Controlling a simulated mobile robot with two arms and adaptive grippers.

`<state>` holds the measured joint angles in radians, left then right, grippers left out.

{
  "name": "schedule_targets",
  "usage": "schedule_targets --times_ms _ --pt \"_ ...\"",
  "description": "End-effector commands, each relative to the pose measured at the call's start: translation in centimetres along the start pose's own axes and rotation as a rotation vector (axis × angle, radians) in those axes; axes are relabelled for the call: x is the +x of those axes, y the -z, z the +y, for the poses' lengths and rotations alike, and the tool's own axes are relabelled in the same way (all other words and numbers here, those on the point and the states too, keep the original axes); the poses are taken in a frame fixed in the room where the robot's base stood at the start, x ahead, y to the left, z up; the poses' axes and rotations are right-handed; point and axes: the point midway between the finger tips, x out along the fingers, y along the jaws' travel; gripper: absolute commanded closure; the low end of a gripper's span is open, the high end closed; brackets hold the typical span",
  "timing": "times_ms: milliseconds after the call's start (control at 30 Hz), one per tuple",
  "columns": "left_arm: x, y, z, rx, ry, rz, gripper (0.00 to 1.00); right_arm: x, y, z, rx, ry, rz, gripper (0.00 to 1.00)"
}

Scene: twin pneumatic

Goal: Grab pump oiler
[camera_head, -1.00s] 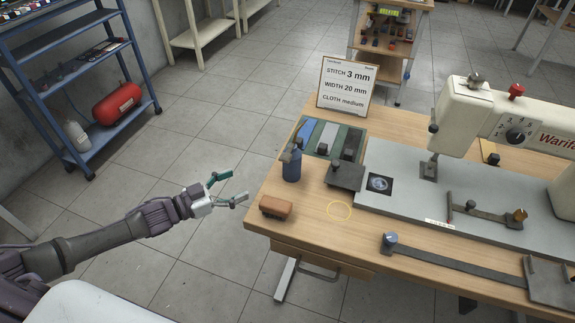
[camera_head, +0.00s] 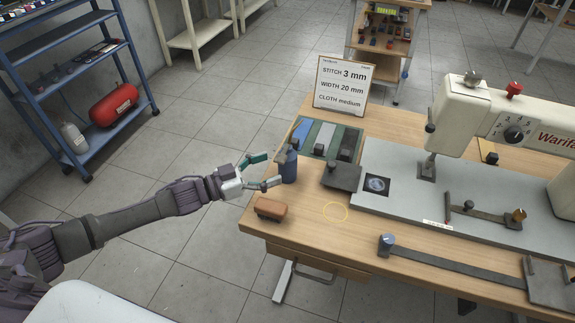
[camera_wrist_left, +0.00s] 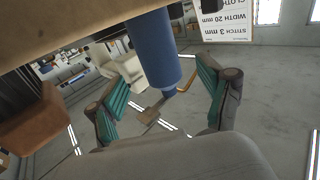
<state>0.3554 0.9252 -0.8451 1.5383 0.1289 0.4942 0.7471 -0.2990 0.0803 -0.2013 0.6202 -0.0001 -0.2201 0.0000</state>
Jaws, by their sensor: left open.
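The pump oiler (camera_head: 289,168) is a blue cylinder with a dark top, standing upright near the left edge of the wooden table (camera_head: 304,222). My left gripper (camera_head: 271,170) is open, with its teal fingers beside the oiler on its left. In the left wrist view the blue oiler (camera_wrist_left: 155,50) reaches down between the two spread teal fingers (camera_wrist_left: 160,100). I cannot tell whether a finger touches it. My right gripper is not in view.
A brown block or brush (camera_head: 270,209) lies close in front of the oiler. A sign (camera_head: 341,85), a tray of coloured strips (camera_head: 327,136) and a dark metal block (camera_head: 341,176) stand behind and right. A sewing machine (camera_head: 480,115) fills the right side.

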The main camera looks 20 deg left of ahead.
Motion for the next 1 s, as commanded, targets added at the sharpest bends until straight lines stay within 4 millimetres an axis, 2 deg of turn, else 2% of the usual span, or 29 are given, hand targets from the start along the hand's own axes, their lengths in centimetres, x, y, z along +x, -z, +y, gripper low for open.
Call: schedule_targets --times_ms 400,700,1000 --pt "5.2 0.1 0.0 -0.001 0.000 0.001 0.21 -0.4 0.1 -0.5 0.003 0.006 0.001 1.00" --pt "5.6 -0.1 0.0 -0.001 0.001 -0.001 0.21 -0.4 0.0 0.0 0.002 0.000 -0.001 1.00" --pt "5.6 0.0 0.0 -0.001 0.001 -0.001 0.71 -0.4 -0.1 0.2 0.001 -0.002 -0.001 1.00"
